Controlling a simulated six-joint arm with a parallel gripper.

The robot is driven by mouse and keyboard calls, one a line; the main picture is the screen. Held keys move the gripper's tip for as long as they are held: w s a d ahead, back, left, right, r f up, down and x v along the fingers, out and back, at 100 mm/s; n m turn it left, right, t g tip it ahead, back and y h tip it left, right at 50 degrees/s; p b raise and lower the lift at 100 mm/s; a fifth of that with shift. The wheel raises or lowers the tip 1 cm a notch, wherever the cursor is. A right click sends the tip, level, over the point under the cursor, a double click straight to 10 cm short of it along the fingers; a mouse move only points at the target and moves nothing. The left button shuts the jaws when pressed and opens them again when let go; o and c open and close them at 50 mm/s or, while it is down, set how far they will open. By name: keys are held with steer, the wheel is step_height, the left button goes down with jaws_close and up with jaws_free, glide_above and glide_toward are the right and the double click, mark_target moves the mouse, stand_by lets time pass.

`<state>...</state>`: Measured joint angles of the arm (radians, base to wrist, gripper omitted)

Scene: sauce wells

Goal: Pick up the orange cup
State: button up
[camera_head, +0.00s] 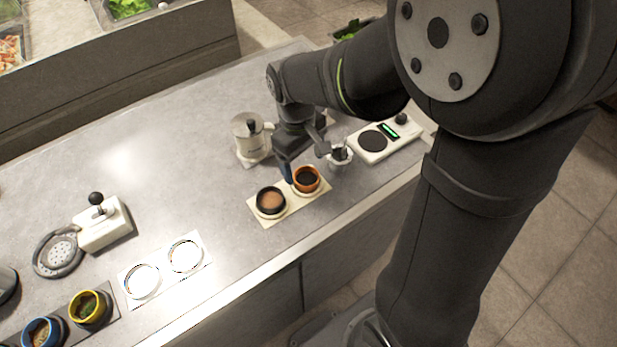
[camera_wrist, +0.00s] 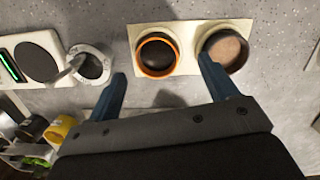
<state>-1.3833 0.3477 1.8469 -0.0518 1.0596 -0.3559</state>
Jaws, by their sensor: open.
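The orange cup (camera_head: 306,180) stands upright on the right ring of a cream two-place board (camera_head: 283,213), with dark contents inside. In the wrist view the orange cup (camera_wrist: 157,55) shows an orange rim around a dark inside. A dark cup (camera_head: 270,201) with brown contents stands on the board's left ring; it also shows in the wrist view (camera_wrist: 225,50). My gripper (camera_head: 304,163) is at the orange cup's far side. In the wrist view my gripper (camera_wrist: 162,78) has its two blue fingers apart, one on each side of the orange cup's position, with nothing between them held.
A silver pot (camera_head: 250,138) stands left of my gripper. A small metal cup (camera_head: 340,158) with a utensil and a white scale (camera_head: 385,138) are to the right. A white two-ring board (camera_head: 163,268) lies empty at the front left.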

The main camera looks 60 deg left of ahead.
mark_target(308, 184)
steer(key=shift+w+f, duration=0.2)
steer(key=shift+f, duration=1.15)
steer(key=shift+w+f, duration=0.15)
steer(key=shift+f, duration=1.15)
steer(key=c, duration=1)
steer(key=shift+a+r, duration=0.1)
steer(key=shift+r, duration=0.05)
steer(key=shift+c, duration=0.2)
